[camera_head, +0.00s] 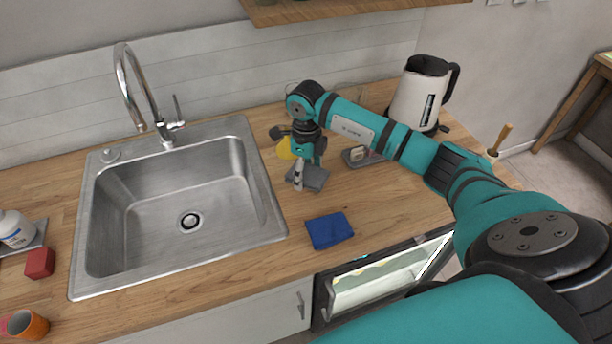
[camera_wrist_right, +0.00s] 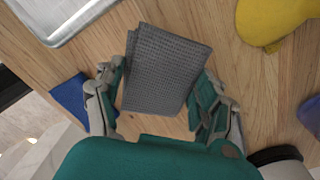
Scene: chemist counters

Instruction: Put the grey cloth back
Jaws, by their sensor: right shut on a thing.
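The grey cloth (camera_head: 314,179) is a folded, textured rectangle at the counter right of the sink in the head view. In the right wrist view the grey cloth (camera_wrist_right: 165,70) sits between the two fingers of my right gripper (camera_wrist_right: 160,92). My right gripper (camera_head: 299,178) points down at the cloth and is shut on it, covering part of its left side. The cloth is at or just above the wood; I cannot tell if it touches. My left gripper is not in view.
A blue cloth (camera_head: 328,230) lies near the counter's front edge. A yellow item (camera_head: 285,149) is just behind my right gripper. The steel sink (camera_head: 262,195) is to the left. A white kettle (camera_head: 420,95) stands at the back right. Bare wood (camera_head: 385,200) lies right of the cloth.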

